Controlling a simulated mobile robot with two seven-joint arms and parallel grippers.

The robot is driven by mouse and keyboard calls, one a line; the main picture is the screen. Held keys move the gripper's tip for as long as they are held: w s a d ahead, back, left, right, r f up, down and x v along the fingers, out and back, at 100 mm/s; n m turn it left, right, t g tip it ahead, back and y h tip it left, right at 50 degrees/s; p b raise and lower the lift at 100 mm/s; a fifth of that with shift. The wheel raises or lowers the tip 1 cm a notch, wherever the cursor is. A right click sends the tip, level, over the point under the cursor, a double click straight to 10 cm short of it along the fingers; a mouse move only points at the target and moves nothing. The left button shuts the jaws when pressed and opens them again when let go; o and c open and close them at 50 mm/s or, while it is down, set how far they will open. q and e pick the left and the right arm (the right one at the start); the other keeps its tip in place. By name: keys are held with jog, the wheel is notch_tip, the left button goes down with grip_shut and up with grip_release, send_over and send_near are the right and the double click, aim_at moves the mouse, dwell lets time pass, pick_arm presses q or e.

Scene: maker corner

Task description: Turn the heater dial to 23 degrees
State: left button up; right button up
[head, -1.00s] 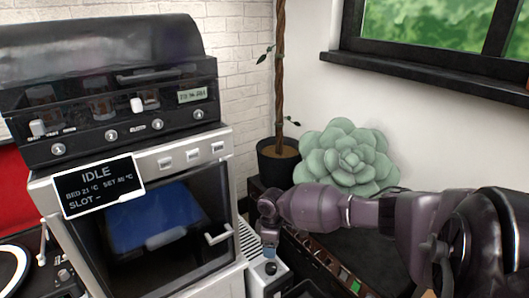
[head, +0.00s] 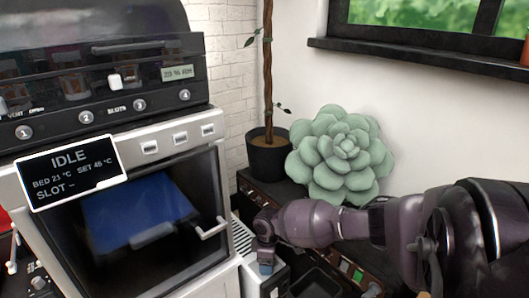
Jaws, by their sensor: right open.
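A white unit with a ribbed top (head: 242,238), which looks like the heater, stands just right of the printer, low in the head view. My right gripper (head: 265,268) points down over its top. The gripper is open, with bluish fingertips, and I see nothing held in it. The dial is not clearly visible now; the gripper and the lower picture edge hide that part. I cannot read any dial setting. My left gripper is not in view.
The printer (head: 208,160) with its door handle stands close on the left, with an IDLE display (head: 70,171). A potted plant (head: 268,158) and a big green succulent (head: 341,155) stand behind my right arm. A dark bin (head: 318,284) is right of the heater.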

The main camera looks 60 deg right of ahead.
jog(key=shift+c, duration=0.4)
jog(key=c, duration=0.8)
jog(key=shift+c, duration=0.2)
jog(key=shift+w, duration=0.1)
